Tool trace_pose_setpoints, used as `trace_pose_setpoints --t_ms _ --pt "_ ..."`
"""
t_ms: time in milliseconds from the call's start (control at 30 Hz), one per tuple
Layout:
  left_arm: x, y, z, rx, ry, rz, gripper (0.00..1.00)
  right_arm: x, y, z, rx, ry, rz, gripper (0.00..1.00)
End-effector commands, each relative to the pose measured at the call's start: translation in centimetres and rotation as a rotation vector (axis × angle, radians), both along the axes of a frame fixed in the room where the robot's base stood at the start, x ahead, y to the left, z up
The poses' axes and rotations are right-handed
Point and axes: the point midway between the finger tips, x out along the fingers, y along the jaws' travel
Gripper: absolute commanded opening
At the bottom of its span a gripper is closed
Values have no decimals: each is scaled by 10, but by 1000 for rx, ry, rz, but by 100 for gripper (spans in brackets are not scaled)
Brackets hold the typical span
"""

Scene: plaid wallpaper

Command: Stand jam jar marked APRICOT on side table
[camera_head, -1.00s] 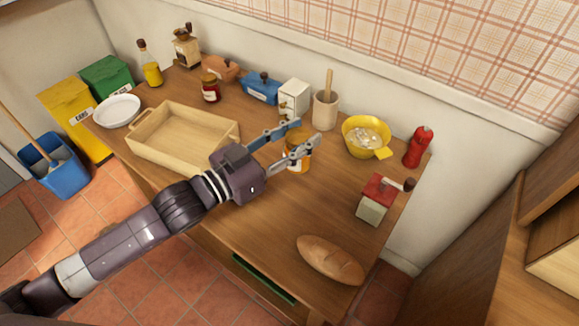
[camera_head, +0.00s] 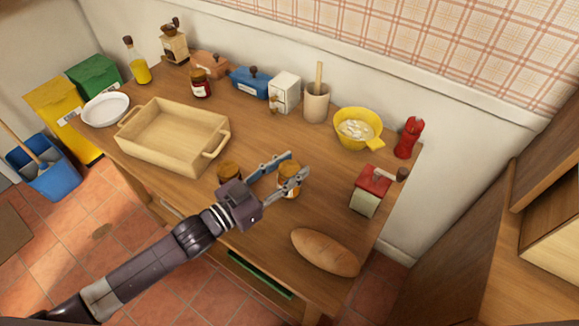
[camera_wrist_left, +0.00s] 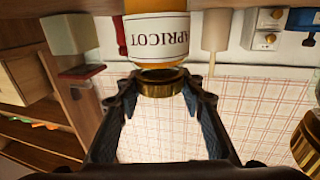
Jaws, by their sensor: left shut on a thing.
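The jam jar marked APRICOT (camera_head: 289,183) has a gold lid and orange jam. Its label reads in the left wrist view (camera_wrist_left: 158,38), where the lid sits between the fingers. My left gripper (camera_head: 283,171) is shut on this jar by its lid end, over the front part of the wooden table (camera_head: 240,262). The left wrist view also shows the gripper (camera_wrist_left: 162,92). I cannot tell whether the jar's base touches the table. My right gripper is not in view. I cannot make out a separate side table.
A second gold-lidded jar (camera_head: 228,169) stands just left of the gripper. A wooden tray (camera_head: 165,158), bread (camera_head: 325,252), a red-topped box (camera_head: 368,193) and a yellow bowl (camera_head: 372,118) surround the work area. Bare wood lies between the jar and the bread.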

Motion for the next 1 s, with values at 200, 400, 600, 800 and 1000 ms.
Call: trace_pose_setpoints --t_ms 200,400,600,800,1000 --pt "0 0 -4 1 1 0 36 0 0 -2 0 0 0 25" --pt "0 0 -3 1 1 0 53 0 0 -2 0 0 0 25" --pt "0 0 -3 1 1 0 53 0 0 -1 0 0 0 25" --pt "-9 10 -2 2 3 1 53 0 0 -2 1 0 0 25" --pt "-38 42 -3 5 5 1 53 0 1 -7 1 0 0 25"
